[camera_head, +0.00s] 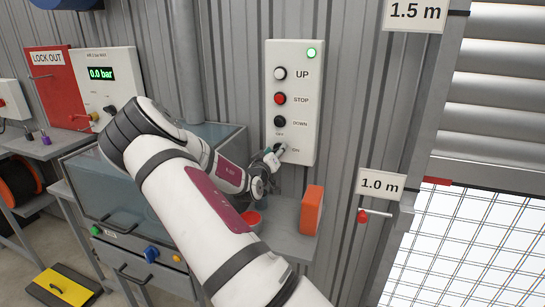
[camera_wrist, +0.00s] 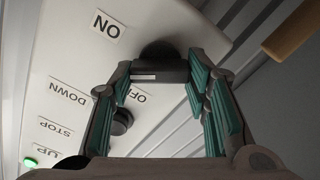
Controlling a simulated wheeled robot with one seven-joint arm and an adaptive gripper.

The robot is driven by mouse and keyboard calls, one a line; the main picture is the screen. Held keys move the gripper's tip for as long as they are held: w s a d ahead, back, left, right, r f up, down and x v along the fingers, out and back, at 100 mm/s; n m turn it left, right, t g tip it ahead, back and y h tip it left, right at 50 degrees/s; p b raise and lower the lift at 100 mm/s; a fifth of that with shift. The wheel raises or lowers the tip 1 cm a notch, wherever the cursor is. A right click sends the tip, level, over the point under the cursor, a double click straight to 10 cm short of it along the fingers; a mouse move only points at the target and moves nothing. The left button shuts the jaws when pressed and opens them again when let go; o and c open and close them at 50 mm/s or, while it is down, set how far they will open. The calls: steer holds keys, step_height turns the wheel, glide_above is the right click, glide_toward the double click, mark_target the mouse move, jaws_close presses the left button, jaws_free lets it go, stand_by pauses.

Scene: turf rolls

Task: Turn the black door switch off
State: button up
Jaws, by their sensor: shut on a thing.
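The black door switch (camera_wrist: 160,72) is at the foot of the white control panel (camera_head: 294,100), below the UP, STOP and DOWN buttons. In the wrist view its dark handle with a white mark lies between my fingers. ON and OFF labels show beside it; which one it points at I cannot tell surely. My gripper (camera_wrist: 160,84) is shut on the handle. In the head view my gripper (camera_head: 274,157) is at the panel's lower part and mostly covers the switch.
A green lamp (camera_head: 311,53) glows on the panel. An orange block (camera_head: 312,210) and a red bowl (camera_head: 252,218) are on the grey bench (camera_head: 285,232) below. A red-handled lever (camera_head: 364,215) is on the right, by the shutter (camera_head: 500,120). A gauge box (camera_head: 100,75) is left.

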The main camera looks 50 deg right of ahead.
steer(key=n+b, duration=0.1)
steer(key=n, duration=0.2)
steer(key=n+b, duration=0.1)
steer(key=n, duration=0.1)
steer(key=shift+w+a+f+n+b, duration=0.1)
steer(key=shift+w+f+n+b, duration=0.1)
steer(key=shift+n+b, duration=0.2)
steer(key=n+b, duration=0.1)
steer(key=n, duration=0.4)
steer(key=shift+s, duration=0.1)
steer(key=shift+n+b, duration=0.3)
steer(key=o, duration=1.2)
steer(key=shift+c, duration=0.2)
steer(key=v, duration=1.2)
steer(key=shift+s+f, duration=0.1)
